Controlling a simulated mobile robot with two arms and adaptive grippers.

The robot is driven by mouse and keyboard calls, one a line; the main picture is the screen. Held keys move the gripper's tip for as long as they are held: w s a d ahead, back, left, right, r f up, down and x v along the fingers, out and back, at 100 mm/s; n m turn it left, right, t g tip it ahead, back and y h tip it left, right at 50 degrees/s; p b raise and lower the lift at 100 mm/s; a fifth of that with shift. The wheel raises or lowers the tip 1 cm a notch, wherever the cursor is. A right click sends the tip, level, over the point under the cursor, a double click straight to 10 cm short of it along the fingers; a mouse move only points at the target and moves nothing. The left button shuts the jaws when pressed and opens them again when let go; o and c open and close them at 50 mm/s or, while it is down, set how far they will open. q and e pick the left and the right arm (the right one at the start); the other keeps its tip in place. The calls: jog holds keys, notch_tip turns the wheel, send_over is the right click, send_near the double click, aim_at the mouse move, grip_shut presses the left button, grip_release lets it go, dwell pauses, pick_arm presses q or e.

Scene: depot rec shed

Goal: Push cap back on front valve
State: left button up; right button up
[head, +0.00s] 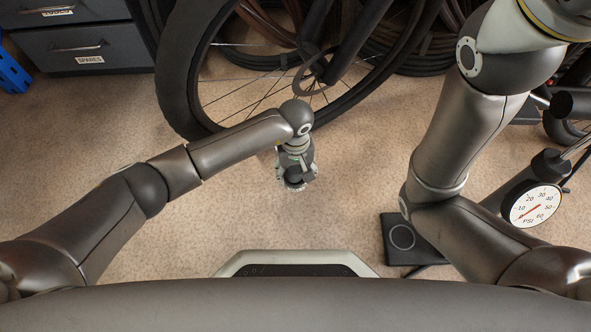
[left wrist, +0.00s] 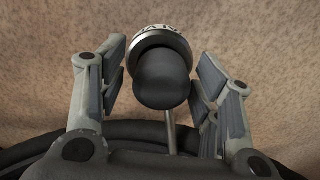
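My left gripper (head: 296,172) hangs low over the floor, just in front of the bicycle wheel (head: 176,80) in the head view. In the left wrist view its fingers (left wrist: 162,72) stand apart, one on each side of a dark rounded knob, which looks like the valve cap (left wrist: 163,80). A pale ring with partly readable letters (left wrist: 165,36) shows behind the knob. A thin metal rod (left wrist: 170,131) runs below it. The fingers seem close to the knob without gripping it; contact is hard to tell. Whether the cap is seated cannot be seen. My right gripper is out of view.
A pump with a PSI gauge (head: 535,206) stands at the right. A flat black pad with a ring mark (head: 402,238) lies on the floor. Dark drawers (head: 85,42) and a blue item (head: 12,72) are at the back left. Floor left of the wheel is clear.

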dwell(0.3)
pick_arm(q)
notch_tip(320, 180, up, 12)
dwell(0.4)
